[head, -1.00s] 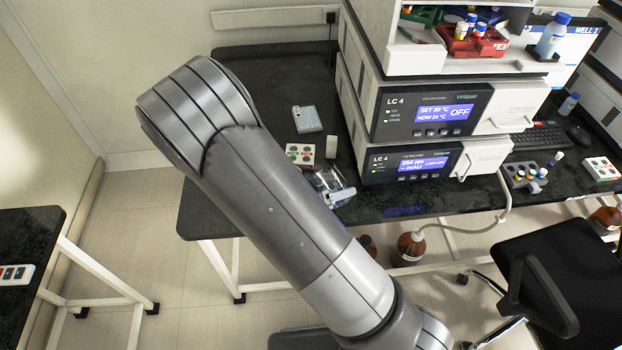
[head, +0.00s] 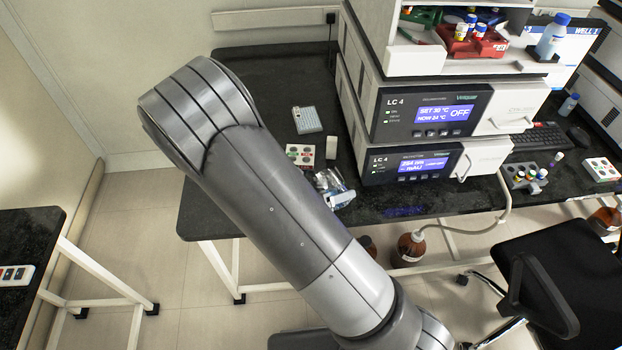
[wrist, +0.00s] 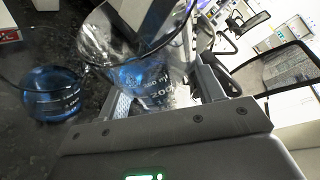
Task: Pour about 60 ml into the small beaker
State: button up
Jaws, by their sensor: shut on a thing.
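My gripper (wrist: 165,98) is shut on a large clear glass beaker (wrist: 152,72) with white volume marks, seen close up in the wrist view. Blue liquid shows inside it. The small beaker (wrist: 52,95) stands on the dark bench at the left of the wrist view, apart from my gripper, with blue liquid in it. The exact level is hard to read. In the head view, glassware (head: 334,186) shows at the right edge of my arm, near the bench's front edge.
A rack with coloured spots (head: 300,155), a small white block (head: 331,147) and a pale well plate (head: 307,120) lie behind the glassware. Stacked LC 4 instruments (head: 425,110) stand to its right. The dark bench (head: 245,90) is clear at the back left.

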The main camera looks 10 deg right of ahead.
jog(key=shift+f, duration=0.15)
dwell(0.8)
jog(key=shift+f+m+y, duration=0.4)
jog(key=shift+f+m, duration=0.05)
jog(key=shift+m, duration=0.25)
jog(key=shift+s+d+f+m+t+y+b, duration=0.3)
jog(key=shift+s+f+m+b, duration=0.1)
jog(key=shift+m, duration=0.2)
jog(key=shift+s+d+f+m+t+y, duration=0.2)
jog(key=shift+f+m, duration=0.1)
jog(key=shift+f, duration=0.15)
jog(key=shift+s+d+f+m+t+y, duration=0.1)
jog(key=shift+f+m+t+y, duration=0.1)
jog(key=shift+f+m, duration=0.15)
jog(key=shift+s+d+f+m+t+y+b, duration=0.2)
jog(key=shift+m+t+y, duration=0.1)
jog(key=shift+m, duration=0.3)
jog(key=shift+s+d+f+m+t+y+b, duration=0.1)
jog(key=shift+f+m+t+y, duration=0.15)
jog(key=shift+m, duration=0.3)
